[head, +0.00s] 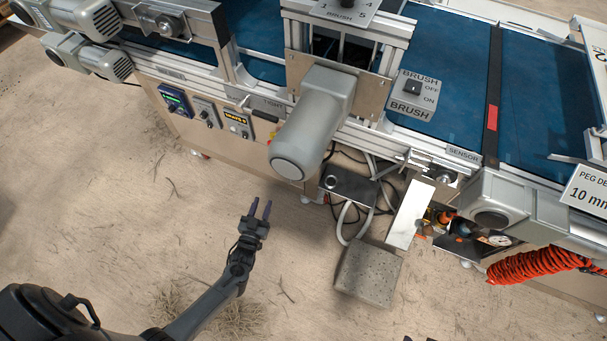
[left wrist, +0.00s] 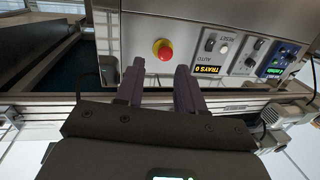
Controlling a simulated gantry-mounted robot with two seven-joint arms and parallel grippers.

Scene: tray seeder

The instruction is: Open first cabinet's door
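No part in view is clearly marked as the first cabinet. The beige machine front (head: 240,150) lies under the conveyor, with control panels on it. A pale rectangular plate (head: 410,215) stands tilted beside an opening with fittings; I cannot tell whether it is a door. My left gripper (head: 260,209) is open and empty, in front of the machine and apart from it. In the left wrist view its two fingers (left wrist: 158,88) are spread, with a red button (left wrist: 163,49) on the panel beyond them. Two small dark tips at the head view's bottom edge may be my right gripper (head: 418,338).
A grey motor housing (head: 312,122) juts out above my left gripper. A concrete block (head: 368,274), loose hoses (head: 344,222) and a coiled orange hose (head: 535,264) are to the right. A control box (head: 173,100) is on the machine front. The floor at left is open.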

